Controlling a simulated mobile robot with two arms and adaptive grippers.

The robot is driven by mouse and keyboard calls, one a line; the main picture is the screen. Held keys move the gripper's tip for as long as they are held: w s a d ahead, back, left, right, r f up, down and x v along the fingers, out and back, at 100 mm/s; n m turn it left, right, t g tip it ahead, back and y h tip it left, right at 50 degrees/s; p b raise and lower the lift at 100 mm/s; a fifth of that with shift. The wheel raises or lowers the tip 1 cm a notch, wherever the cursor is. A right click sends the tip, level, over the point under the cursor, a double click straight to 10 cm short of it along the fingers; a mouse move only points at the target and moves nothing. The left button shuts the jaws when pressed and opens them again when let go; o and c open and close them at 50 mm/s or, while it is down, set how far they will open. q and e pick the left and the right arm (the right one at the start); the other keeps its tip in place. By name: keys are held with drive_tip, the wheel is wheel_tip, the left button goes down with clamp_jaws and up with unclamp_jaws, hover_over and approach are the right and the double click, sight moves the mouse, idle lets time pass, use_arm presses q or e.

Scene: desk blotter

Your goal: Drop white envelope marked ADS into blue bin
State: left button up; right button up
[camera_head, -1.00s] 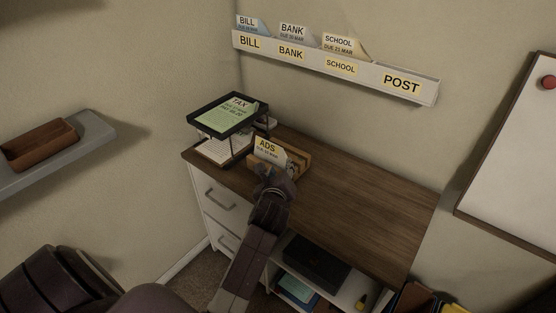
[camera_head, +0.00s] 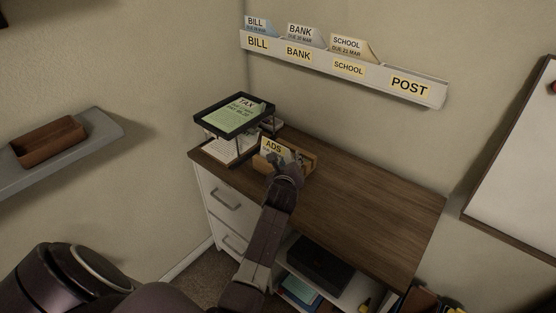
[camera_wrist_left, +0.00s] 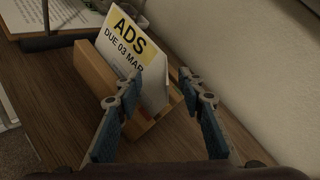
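The white envelope marked ADS (camera_head: 273,149), with a yellow label, stands in a wooden holder (camera_head: 305,162) on the desk. In the left wrist view the envelope (camera_wrist_left: 122,42) leans upright in the holder (camera_wrist_left: 93,75). My left gripper (camera_head: 278,160) is at the envelope in the head view and hides its lower part. In the left wrist view its two fingers (camera_wrist_left: 163,88) are spread apart, with the envelope's near edge between them; I see no grip on it. My right gripper is not in view. I cannot make out a blue bin.
A black tray (camera_head: 206,101) with a green TAX paper stands left of the holder. A wall rack (camera_head: 375,80) holds BILL, BANK and SCHOOL envelopes; its POST section looks empty. The desk (camera_head: 365,205) is bare to the right. A dark box (camera_head: 320,265) sits on the shelf below.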

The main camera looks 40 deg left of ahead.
use_arm(q)
clamp_jaws()
idle(0.4)
